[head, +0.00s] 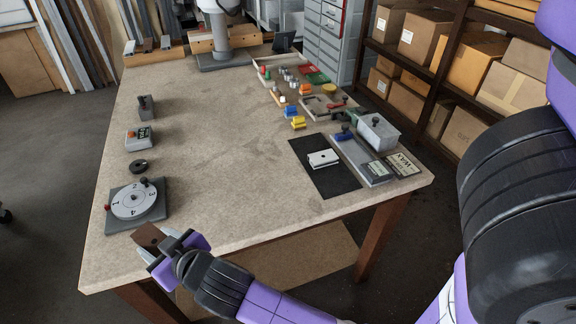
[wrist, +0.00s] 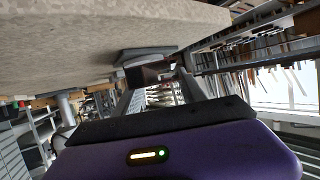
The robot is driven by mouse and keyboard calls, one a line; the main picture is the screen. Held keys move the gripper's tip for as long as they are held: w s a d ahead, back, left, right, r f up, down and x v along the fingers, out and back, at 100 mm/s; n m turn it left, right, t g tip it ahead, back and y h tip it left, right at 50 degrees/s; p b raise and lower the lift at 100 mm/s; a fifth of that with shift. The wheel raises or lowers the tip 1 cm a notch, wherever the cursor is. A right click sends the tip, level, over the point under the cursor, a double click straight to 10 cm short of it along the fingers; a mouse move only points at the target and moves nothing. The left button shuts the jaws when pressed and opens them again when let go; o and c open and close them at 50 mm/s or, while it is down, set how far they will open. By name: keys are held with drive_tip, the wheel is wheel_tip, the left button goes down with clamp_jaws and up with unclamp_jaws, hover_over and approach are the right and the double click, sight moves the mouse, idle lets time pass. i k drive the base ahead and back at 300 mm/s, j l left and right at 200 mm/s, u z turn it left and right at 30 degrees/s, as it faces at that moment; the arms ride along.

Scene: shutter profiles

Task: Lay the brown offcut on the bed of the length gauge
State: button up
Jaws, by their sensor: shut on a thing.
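My gripper (head: 160,246) is shut on the brown offcut (head: 149,236), at the front left edge of the table. A grey fixture (head: 362,160) stands at the table's right, with a flat plate, a blue part and a grey box on top. It may be the length gauge, but I cannot tell for certain. The offcut is far from it.
A numbered round dial on a grey base (head: 137,204) stands just behind my gripper. A black mat (head: 325,170) with a white block (head: 323,159) lies left of the fixture. Small coloured parts and trays (head: 300,90) fill the back right. The table's middle (head: 220,150) is clear.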

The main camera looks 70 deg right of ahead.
sight(355, 153)
drive_tip(key=k+l+u, duration=0.15)
drive_tip(key=l+u, duration=0.2)
drive_tip(key=k+l+u, duration=0.15)
drive_tip(key=u, duration=0.25)
drive_tip(key=k+l+u, duration=0.35)
drive_tip(key=k+l, duration=1.1)
drive_tip(key=k, duration=0.15)
